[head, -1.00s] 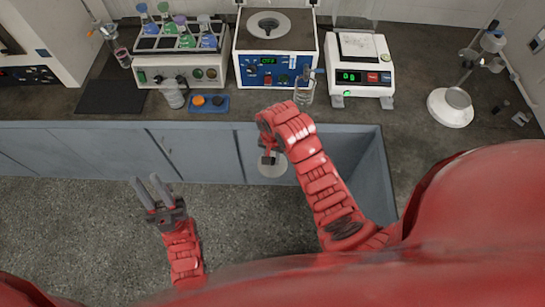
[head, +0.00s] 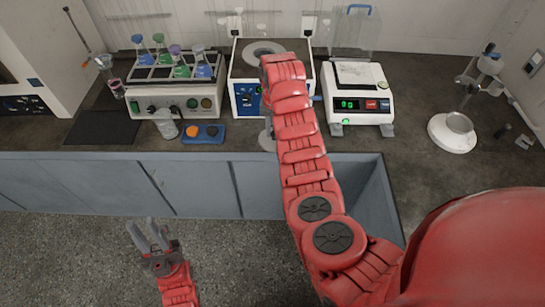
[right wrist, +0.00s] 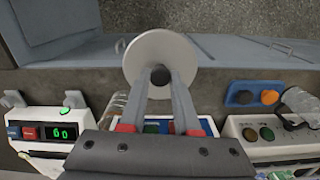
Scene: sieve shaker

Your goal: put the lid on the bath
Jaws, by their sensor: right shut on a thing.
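The lid is a pale round disc with a dark knob; in the right wrist view the lid (right wrist: 150,48) is in full sight. My right gripper (right wrist: 160,78) is shut on its knob. In the head view the lid (head: 266,136) shows only partly, near the bench's front edge, beside my right arm. The bath (head: 303,72) is a white and blue box with a round opening on top, at the back middle; my right arm covers part of its front. My left gripper (head: 142,227) is open and empty, low over the floor in front of the bench.
A scale (head: 355,100) stands right of the bath. A flask rack (head: 175,98) stands to the left. A small glass beaker (head: 165,124) and a blue tray (head: 203,134) with round stoppers lie in front of it. A stand (head: 453,132) is far right.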

